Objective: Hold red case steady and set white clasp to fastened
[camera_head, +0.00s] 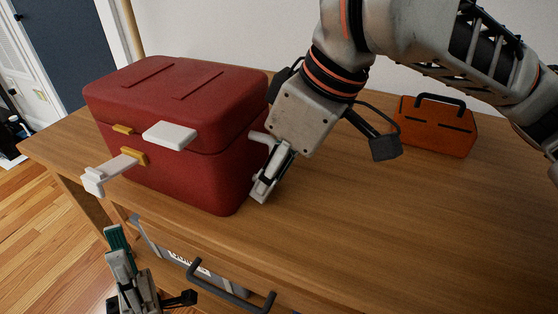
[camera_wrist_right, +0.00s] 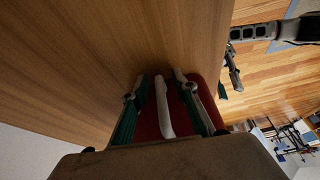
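The red case (camera_head: 190,90) stands closed-looking on the desk. On its front, a white clasp lever (camera_head: 110,173) sticks outward from a yellow mount on the lower body, apart from the small yellow catch on the lid. A white flat piece (camera_head: 170,135) juts from the front near the lid seam. My right gripper (camera_head: 265,185) is at the case's right side; in the right wrist view, its green-padded fingers (camera_wrist_right: 160,85) straddle a white side handle (camera_wrist_right: 163,108), with gaps visible. My left gripper (camera_head: 116,238) is below the lever, in front of the desk, pointing up, touching nothing visible.
An orange case (camera_head: 437,125) with a dark handle stands at the back right of the wooden desk (camera_head: 370,230). A drawer with a dark handle (camera_head: 230,290) is at the desk's front, near my left gripper. The desk's middle right is clear.

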